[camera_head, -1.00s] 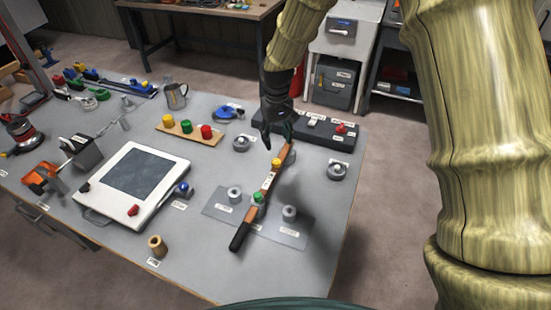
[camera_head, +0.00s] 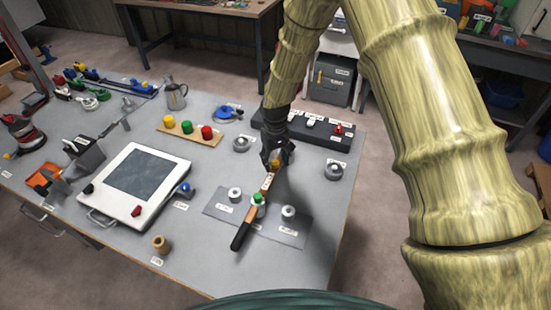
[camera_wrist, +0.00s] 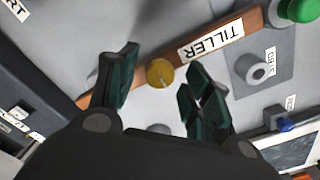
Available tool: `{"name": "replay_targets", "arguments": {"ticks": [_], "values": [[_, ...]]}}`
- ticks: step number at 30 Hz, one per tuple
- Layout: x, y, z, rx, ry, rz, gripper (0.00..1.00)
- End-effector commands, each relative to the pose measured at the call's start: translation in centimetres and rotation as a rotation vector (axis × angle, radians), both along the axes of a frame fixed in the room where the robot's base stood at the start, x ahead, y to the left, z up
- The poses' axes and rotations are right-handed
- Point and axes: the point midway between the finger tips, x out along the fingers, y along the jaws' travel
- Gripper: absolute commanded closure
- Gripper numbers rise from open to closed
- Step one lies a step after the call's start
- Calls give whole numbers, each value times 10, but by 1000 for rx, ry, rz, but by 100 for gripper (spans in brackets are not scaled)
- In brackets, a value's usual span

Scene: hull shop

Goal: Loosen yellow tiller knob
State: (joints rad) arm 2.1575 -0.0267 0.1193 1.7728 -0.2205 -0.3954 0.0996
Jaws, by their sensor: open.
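The yellow tiller knob (camera_wrist: 160,73) sits on the brown wooden tiller (camera_wrist: 235,35), beside a white label reading TILLER. In the wrist view, my gripper (camera_wrist: 160,72) is open, with one dark green finger on each side of the knob and gaps on both sides. In the head view, my gripper (camera_head: 277,160) is over the far end of the tiller (camera_head: 265,187) and largely hides the yellow knob. A green knob (camera_head: 257,198) stands further along the tiller, near its black handle.
Grey posts (camera_head: 234,194) stand on a plate beside the tiller. A dark switch box (camera_head: 305,128) lies behind my gripper. A white panel (camera_head: 134,186) and a board with coloured knobs (camera_head: 190,130) are to the left.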

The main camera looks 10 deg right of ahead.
Motion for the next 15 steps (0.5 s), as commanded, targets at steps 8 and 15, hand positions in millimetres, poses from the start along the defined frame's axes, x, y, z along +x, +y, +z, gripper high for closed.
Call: {"name": "replay_targets", "arguments": {"ticks": [8, 15], "values": [[0, 0, -2, 0, 0, 0, 50], [0, 0, -2, 0, 0, 0, 83]]}}
